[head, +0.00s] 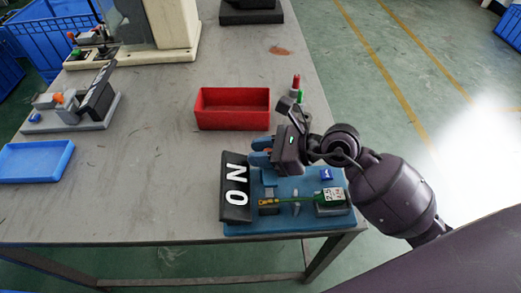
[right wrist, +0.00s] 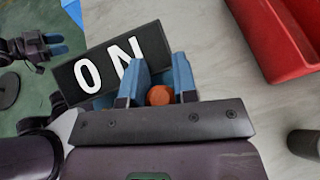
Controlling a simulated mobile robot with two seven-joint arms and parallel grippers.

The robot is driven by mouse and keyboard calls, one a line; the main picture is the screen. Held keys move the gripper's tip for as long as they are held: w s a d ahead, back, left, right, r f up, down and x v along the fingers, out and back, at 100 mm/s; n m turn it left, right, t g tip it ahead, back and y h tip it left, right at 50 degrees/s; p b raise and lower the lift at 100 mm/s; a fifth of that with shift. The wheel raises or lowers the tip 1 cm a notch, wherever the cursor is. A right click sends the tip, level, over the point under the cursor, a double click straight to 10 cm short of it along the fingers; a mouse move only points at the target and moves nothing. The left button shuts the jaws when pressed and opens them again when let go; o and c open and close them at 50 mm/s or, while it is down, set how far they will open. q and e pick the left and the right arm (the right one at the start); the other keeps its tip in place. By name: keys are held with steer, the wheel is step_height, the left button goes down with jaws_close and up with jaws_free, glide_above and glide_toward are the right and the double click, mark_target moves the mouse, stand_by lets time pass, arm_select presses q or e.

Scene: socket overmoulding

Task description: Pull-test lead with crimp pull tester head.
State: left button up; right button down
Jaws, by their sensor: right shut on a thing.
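The pull tester has a blue base (head: 290,226) at the table's front right corner. A black ON plate (head: 236,190) stands at its left end and also shows in the right wrist view (right wrist: 108,62). A green lead (head: 300,201) with a yellowish end lies across the base, up to a block with a small display (head: 332,194). My right gripper (head: 259,152) is over the far side of the base. In the right wrist view its blue fingers are closed around an orange knob (right wrist: 159,96). My left gripper (right wrist: 58,44) shows small at the wrist view's left; its opening is unclear.
A red bin (head: 232,125) stands behind the tester. Red and green lights (head: 298,90) rise by the table's right edge. A blue tray (head: 36,178) and a grey fixture (head: 75,120) are at left. The table's middle is clear.

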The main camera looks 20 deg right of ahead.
mark_target(269, 173)
steer(key=s, duration=0.1)
steer(key=s+a+p, duration=0.1)
steer(key=s, duration=0.1)
steer(key=shift+s+r+p, duration=0.2)
steer(key=shift+p, duration=0.1)
steer(key=shift+s, duration=0.35)
steer(key=shift+s+a+f, duration=0.15)
steer(key=shift+f, duration=0.15)
